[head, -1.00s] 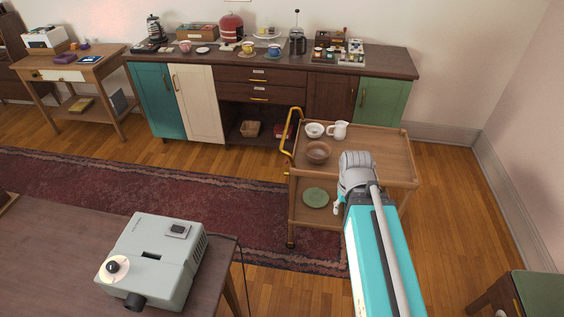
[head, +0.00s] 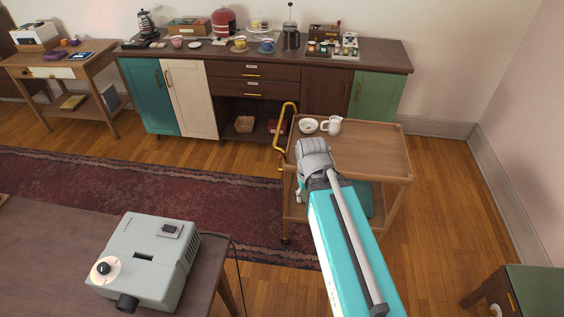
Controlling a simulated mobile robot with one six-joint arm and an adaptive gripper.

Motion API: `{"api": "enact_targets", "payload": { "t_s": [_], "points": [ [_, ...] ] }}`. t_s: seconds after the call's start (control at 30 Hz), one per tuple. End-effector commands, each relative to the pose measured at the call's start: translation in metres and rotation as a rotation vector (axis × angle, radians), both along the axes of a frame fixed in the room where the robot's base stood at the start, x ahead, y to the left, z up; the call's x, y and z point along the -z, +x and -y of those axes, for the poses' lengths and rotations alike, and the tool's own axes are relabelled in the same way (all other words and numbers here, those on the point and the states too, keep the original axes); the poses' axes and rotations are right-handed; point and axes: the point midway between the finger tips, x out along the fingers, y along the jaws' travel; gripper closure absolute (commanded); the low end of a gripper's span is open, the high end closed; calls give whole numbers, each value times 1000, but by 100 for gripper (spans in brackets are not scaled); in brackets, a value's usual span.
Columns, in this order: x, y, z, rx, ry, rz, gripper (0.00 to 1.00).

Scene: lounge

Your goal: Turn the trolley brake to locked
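The wooden trolley (head: 375,150) stands right of centre in the head view, with a brass handle (head: 279,130) at its left end. A small reddish part (head: 282,156) shows at the foot of the handle; I cannot tell whether it is the brake or how it is set. My arm reaches over the trolley's left front part. My gripper (head: 300,188) is mostly hidden by my wrist, near the trolley's left side. Its fingers are too small and covered to read, and I cannot tell whether it touches anything.
A white bowl (head: 308,126) and a white jug (head: 332,125) stand on the trolley's top at the back left. A projector (head: 147,262) sits on the near table. A cabinet row (head: 258,88) stands behind the trolley. Floor is clear to the trolley's right.

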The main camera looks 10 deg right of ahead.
Motion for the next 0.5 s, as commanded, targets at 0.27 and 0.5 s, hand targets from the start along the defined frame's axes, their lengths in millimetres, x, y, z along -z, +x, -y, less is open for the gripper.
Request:
{"api": "enact_targets", "payload": {
  "t_s": [0.27,0.5],
  "points": [
    [16,10,2,18,-36,7,49],
    [52,37,-2,71,-140,35,49]
  ]
}}
